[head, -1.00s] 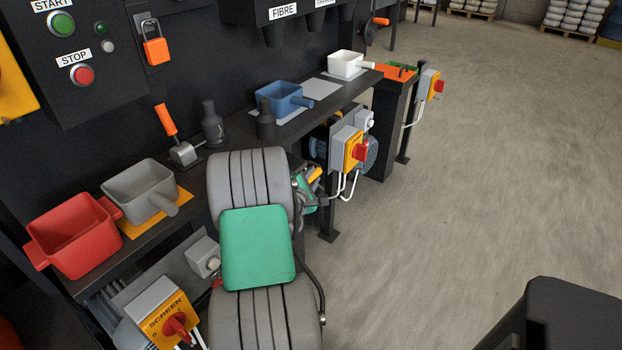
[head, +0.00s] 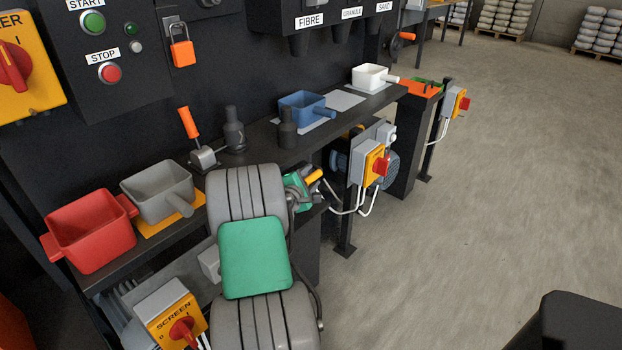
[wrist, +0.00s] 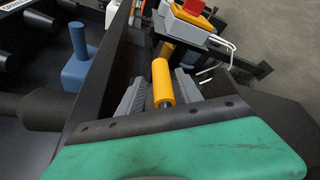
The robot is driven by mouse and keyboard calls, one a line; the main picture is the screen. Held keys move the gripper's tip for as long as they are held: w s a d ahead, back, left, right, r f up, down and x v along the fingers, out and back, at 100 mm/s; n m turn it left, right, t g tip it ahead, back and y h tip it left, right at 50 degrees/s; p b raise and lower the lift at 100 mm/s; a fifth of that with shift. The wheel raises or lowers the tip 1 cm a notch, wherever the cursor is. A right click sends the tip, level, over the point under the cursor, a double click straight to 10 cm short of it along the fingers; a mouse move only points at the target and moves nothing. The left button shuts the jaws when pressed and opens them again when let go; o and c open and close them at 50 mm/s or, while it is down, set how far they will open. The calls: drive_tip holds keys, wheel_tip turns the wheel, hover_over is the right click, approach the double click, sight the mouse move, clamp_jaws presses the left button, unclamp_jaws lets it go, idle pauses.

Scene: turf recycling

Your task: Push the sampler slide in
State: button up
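A yellow cylindrical handle (wrist: 162,83) with a short metal stem shows in the wrist view; I take it for the sampler slide's handle. It also shows in the head view (head: 314,176), just right of my green-and-grey wrist. My gripper (wrist: 161,74) has its two grey ribbed fingers apart, one on each side of the handle. A narrow dark gap shows on the left side; contact on the right side is unclear. The slide's body and its slot are hidden behind my arm and gripper.
The bench carries a red pan (head: 92,233), a grey pan (head: 157,194), a blue pan (head: 300,108), a white pan (head: 369,77) and an orange-handled lever (head: 189,124). A yellow switch box (head: 372,163) stands right of my gripper.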

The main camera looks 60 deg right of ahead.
drive_tip(key=shift+s, duration=0.1)
drive_tip(key=v, duration=0.7)
drive_tip(key=shift+a, duration=0.4)
drive_tip(key=shift+r, duration=0.1)
